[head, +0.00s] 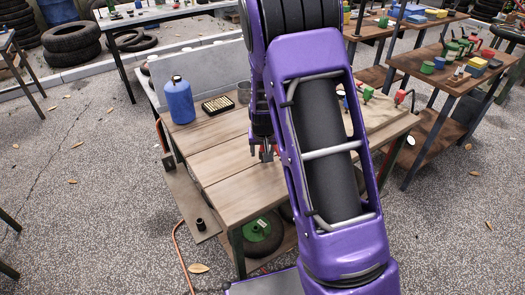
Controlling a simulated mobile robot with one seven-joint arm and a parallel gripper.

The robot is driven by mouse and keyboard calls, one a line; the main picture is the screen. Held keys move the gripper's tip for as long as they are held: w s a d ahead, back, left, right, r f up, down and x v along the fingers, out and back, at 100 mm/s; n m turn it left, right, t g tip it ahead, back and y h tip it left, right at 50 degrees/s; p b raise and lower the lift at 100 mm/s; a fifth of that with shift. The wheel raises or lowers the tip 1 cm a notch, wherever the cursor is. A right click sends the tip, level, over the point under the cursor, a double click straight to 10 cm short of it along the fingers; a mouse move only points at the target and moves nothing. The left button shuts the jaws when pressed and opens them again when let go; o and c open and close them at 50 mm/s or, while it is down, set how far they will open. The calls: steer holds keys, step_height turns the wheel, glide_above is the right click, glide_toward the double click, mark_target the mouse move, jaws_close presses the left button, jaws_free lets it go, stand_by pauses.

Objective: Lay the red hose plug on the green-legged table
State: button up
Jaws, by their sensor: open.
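My gripper (266,153) hangs pointing down over the front part of a wooden-topped workbench (225,165). It is small in the picture; reddish parts show at its fingertips, and I cannot tell whether they belong to the fingers or to a red hose plug beneath them. A small red item (400,97) stands at the bench's right end, but I cannot tell if it is the plug. The workbench has a dark, greenish front leg (237,250). Dark legs of another table (5,45) show at the far left; their colour is unclear.
A blue bottle (179,101) and a tray of small parts (218,105) stand at the back of the workbench. A shelf below holds a green wheel (262,236). An orange hose (180,250) lies on the ground. Tables with tools stand at right. The left ground is mostly clear.

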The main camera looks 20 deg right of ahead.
steer(key=shift+r, duration=0.3)
steer(key=d+p+v, duration=0.1)
steer(key=p+v, duration=0.1)
steer(key=v, duration=0.9)
steer(key=shift+s+a+r, duration=0.2)
steer(key=shift+a+r, duration=0.1)
steer(key=shift+a, duration=0.2)
